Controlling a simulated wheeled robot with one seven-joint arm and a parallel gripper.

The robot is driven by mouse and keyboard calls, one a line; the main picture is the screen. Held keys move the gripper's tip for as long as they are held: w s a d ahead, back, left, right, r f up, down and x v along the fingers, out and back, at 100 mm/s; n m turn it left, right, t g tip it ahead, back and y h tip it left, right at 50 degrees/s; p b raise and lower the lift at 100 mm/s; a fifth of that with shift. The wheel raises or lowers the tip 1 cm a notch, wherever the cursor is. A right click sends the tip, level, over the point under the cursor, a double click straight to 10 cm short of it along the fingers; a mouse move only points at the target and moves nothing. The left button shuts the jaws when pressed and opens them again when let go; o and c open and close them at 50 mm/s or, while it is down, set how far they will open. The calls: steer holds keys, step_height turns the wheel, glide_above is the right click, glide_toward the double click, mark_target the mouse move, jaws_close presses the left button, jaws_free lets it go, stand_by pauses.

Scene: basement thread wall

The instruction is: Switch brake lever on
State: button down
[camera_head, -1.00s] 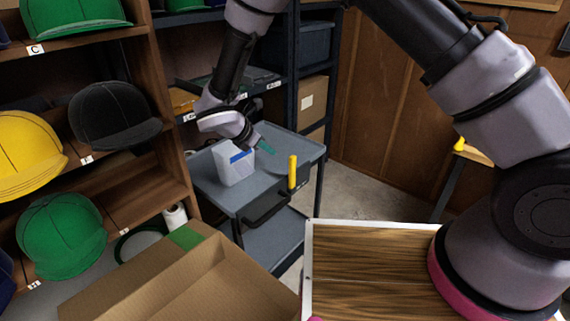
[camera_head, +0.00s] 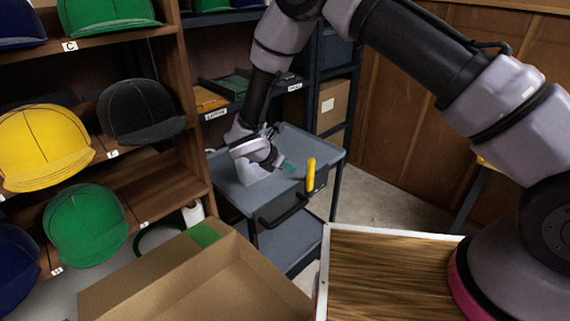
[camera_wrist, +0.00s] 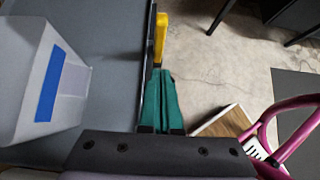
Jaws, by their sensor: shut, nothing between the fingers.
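The brake lever is a yellow upright handle (camera_head: 310,175) at the near right side of the grey cart (camera_head: 231,190). In the wrist view the yellow lever (camera_wrist: 160,38) appears just beyond my fingertips, beside the cart's edge. My gripper (camera_head: 291,168) has green fingers, which are shut and empty. It is just left of the lever in the head view, low over the cart top. The green fingers fill the middle of the wrist view (camera_wrist: 163,85). I cannot tell whether they touch the lever.
A white bin with a blue stripe (camera_wrist: 42,85) stands on the cart, mostly behind my gripper in the head view. A shelf of caps (camera_head: 150,185) is at left. An open cardboard box (camera_head: 200,280) and a wood-topped surface (camera_head: 385,275) are in front.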

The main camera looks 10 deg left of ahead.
mark_target(309, 168)
steer(key=w+d+f, duration=0.2)
steer(key=w, duration=0.1)
steer(key=w+d+f, duration=0.1)
steer(key=w, duration=0.1)
steer(key=shift+d, duration=0.3)
steer(key=shift+w+d, duration=0.25)
steer(key=shift+w, duration=0.1)
steer(key=shift+w, duration=0.1)
